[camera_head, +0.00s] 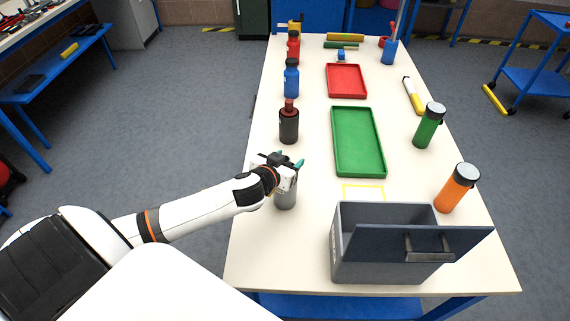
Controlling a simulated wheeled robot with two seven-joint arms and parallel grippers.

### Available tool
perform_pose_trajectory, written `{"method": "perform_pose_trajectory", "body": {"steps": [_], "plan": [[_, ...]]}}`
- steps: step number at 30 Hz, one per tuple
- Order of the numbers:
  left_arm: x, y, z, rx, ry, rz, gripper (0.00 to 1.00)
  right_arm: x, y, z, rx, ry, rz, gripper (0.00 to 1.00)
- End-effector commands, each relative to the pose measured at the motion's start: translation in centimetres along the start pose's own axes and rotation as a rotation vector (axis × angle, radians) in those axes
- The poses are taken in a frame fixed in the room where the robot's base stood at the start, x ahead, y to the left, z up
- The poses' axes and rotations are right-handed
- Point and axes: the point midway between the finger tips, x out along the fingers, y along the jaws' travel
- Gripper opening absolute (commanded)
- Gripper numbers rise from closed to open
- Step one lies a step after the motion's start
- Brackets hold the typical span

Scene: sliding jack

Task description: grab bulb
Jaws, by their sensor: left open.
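I cannot make out a bulb for certain. My left gripper (287,160) is open at the left side of the table, its teal fingertips apart. A grey cylinder (286,199) stands on the table just below and in front of the gripper; the gripper hides its top, so I cannot tell whether they touch. A dark bottle with a red-brown top (289,125) stands upright just beyond the gripper. My right gripper does not show.
A grey bin (360,265) stands at the near right. An orange bottle (457,189) and green bottle (428,127) stand along the right edge. Green tray (337,151) and red tray (347,96) lie mid-table. A blue bottle (291,80) stands farther back left.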

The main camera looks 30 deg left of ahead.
Motion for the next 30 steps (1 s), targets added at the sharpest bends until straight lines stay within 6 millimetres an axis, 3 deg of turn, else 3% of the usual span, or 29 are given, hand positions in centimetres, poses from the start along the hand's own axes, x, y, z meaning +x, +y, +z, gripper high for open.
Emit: {"method": "perform_pose_trajectory", "body": {"steps": [8, 17, 25, 30], "plan": [[0.4, 0.0, 0.0, 0.001, 0.0, -0.001, 0.55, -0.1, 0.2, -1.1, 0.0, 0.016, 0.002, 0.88], [0.4, 0.0, 0.0, 0.001, 0.0, 0.0, 0.07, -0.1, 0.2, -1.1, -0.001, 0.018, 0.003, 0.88], [0.3, 0.0, 0.2, 0.0, 0.0, 0.0, 0.07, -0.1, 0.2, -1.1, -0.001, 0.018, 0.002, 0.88], [-0.6, 0.0, 2.3, 0.001, -0.004, -0.001, 0.07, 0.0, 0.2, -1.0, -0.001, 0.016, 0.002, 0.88]]}}
